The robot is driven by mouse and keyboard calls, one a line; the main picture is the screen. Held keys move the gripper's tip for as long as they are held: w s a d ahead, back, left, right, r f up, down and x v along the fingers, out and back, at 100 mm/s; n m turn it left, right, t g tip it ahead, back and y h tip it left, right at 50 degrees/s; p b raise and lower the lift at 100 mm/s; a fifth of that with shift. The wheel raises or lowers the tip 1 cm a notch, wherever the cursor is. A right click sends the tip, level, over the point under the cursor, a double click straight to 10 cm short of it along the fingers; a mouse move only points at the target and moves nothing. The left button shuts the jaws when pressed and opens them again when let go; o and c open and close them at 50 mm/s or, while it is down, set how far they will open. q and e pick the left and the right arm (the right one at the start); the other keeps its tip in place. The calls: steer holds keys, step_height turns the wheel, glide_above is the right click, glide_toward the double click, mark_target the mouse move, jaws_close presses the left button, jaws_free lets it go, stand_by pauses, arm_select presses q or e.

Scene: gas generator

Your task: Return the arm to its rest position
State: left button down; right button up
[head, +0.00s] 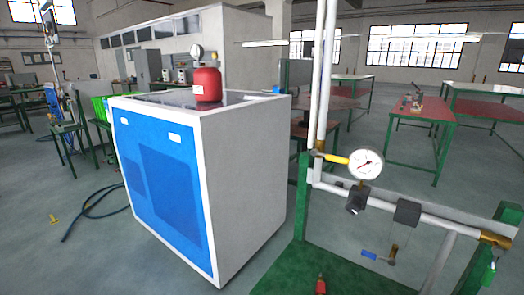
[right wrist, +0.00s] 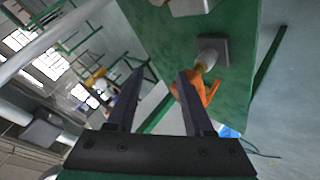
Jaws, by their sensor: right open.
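My right gripper (right wrist: 160,72) shows in the right wrist view with its two dark fingers apart and nothing between them. An orange handle-like part (right wrist: 211,93) shows beyond the right finger, which hides some of it. I cannot tell whether they touch. Neither gripper is visible in the head view. There, the pipe stand with a round white gauge (head: 365,164) and a yellow handle (head: 335,158) stands at the right.
A blue and white cabinet (head: 248,150) carries a red canister (head: 207,85) with a gauge. A green base (head: 330,270) lies under the pipes. A hose (head: 92,205) lies on the floor at left. Green-framed tables (head: 420,132) stand behind. Open floor lies between cabinet and tables.

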steer(key=s+a+f+m+g+y, duration=0.4)
steer(key=s+a+g, duration=0.3)
steer(key=s, duration=0.4)
step_height(320, 180, down, 21)
steer(key=s+p, duration=0.3)
steer(key=s+d+f+g+p, duration=0.1)
steer(key=s+d+f+p, duration=0.1)
steer(key=s+f, duration=0.9)
steer(key=s, duration=0.5)
steer(key=shift+f+n+g+h, duration=0.25)
steer(key=shift+n+g+h, duration=0.05)
